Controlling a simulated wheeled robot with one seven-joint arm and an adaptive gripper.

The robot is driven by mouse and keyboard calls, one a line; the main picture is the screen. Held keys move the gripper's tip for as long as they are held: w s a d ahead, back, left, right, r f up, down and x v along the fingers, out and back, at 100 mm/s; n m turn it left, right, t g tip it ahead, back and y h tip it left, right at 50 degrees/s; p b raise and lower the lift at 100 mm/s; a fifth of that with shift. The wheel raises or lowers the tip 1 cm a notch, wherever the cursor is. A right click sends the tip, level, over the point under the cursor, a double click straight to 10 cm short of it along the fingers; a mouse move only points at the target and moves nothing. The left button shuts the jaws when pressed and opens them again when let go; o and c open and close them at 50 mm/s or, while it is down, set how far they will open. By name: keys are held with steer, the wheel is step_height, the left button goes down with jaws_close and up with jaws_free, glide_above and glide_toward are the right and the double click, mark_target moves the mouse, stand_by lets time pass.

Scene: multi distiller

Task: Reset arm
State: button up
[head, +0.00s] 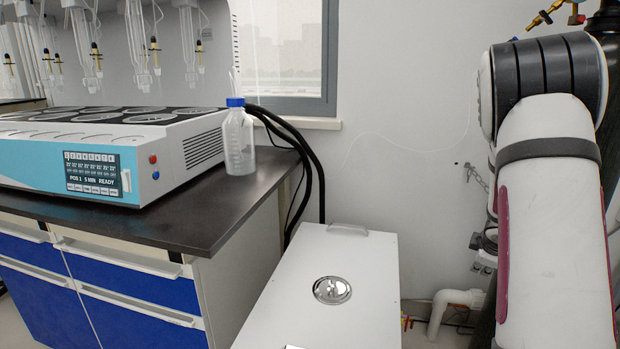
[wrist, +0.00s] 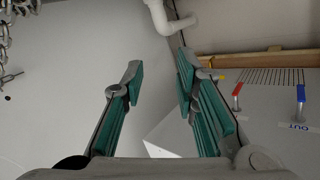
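My gripper (wrist: 160,82) shows in the wrist view with its two green-padded fingers apart. Nothing is between them. Behind the fingers are a plain wall and part of a white surface. In the head view my arm rises at the right side, in front of the wall, and my gripper does not show there.
A blue multi-position distiller (head: 110,150) and a blue-capped bottle (head: 238,142) stand on the dark bench (head: 215,205). A white box (head: 325,255) with a round metal lid (head: 332,290) stands beside the bench. A white pipe (head: 450,300) runs along the wall, low down.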

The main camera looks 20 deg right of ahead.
steer(key=s+a+r+m+g, duration=0.1)
steer(key=s+a+r+m, duration=0.2)
steer(key=a+r, duration=0.55)
steer(key=s+a+r+m, duration=0.3)
steer(key=a+r, duration=0.4)
steer(key=a, duration=0.2)
steer(key=s+a+m+g+y, duration=0.2)
steer(key=s+a+g+y, duration=0.3)
steer(key=s+a, duration=2.15)
step_height(320, 180, up, 34)
steer(key=w+a+t+p, duration=0.1)
steer(key=t+p, duration=0.4)
steer(key=p, duration=2.7)
steer(key=shift+w+n+y, duration=0.3)
steer(key=shift+n+y, duration=0.1)
